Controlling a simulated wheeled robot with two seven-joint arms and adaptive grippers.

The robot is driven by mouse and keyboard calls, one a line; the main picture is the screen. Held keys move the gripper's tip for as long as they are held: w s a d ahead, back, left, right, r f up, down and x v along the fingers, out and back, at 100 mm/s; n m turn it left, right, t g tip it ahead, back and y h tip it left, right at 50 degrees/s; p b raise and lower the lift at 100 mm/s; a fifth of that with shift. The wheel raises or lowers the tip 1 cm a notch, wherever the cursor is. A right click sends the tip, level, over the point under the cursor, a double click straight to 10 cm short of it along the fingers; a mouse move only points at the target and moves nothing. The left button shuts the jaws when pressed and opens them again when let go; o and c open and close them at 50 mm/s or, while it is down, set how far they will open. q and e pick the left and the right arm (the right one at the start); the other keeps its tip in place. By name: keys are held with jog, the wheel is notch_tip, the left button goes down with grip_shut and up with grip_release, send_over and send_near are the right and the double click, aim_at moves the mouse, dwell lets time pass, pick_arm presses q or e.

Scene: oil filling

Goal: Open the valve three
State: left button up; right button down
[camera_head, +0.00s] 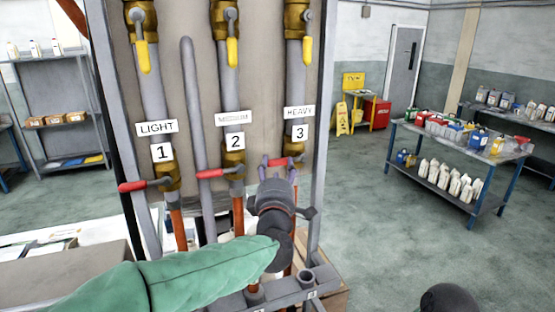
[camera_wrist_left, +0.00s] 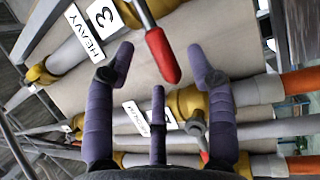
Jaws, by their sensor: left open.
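The red lever of valve three (camera_head: 281,162) sits below the "HEAVY" and "3" labels on the right pipe, pointing left across the pipe like the other red levers. My left gripper (camera_head: 278,172) is open in front of it, fingers pointing up at the lever. In the left wrist view the red lever (camera_wrist_left: 163,55) shows between the spread purple fingertips of the left gripper (camera_wrist_left: 160,62). I cannot tell whether they touch it. My right gripper's fingers are not in view.
Valve two's red lever (camera_head: 212,173) and valve one's red lever (camera_head: 145,185) are left of the gripper. Yellow levers (camera_head: 307,50) hang above. A grey frame post (camera_head: 322,120) stands just right. Open floor lies farther right, before a bottle-laden table (camera_head: 480,145).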

aim_at(277, 163)
pick_arm(q)
jog(key=shift+w+r, duration=0.2)
jog(key=shift+w, duration=0.65)
jog(key=shift+w+r, duration=0.15)
jog(key=shift+w, duration=0.7)
grip_shut()
